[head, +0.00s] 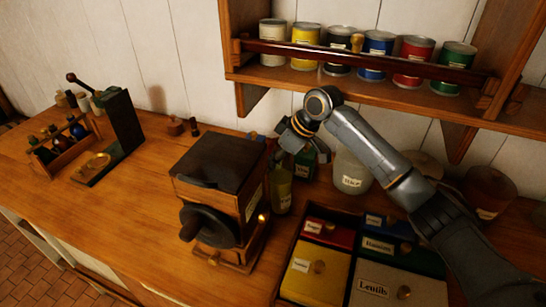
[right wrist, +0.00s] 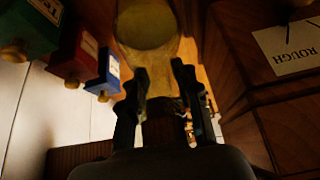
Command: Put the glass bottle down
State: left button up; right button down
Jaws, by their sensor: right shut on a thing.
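The glass bottle (head: 280,193), yellowish and see-through, is upright just right of the wooden grinder in the head view. My right gripper (head: 287,143) is above it, shut on its top. In the right wrist view the glass body (right wrist: 148,25) shows at the top, and the brown stopper or neck (right wrist: 165,130) is between the two dark fingers (right wrist: 160,110). The bottle's base is low by the counter (head: 140,225); I cannot tell if it touches. My left gripper is not in view.
The grinder (head: 215,185) stands close left of the bottle. Labelled drawers (head: 325,270) are in front right. A shelf of cans (head: 375,68) overhangs. The counter left of the grinder has free room.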

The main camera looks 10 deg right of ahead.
jog(key=shift+r, duration=0.1)
jog(key=c, duration=1)
grip_release()
jog(key=shift+o, duration=0.2)
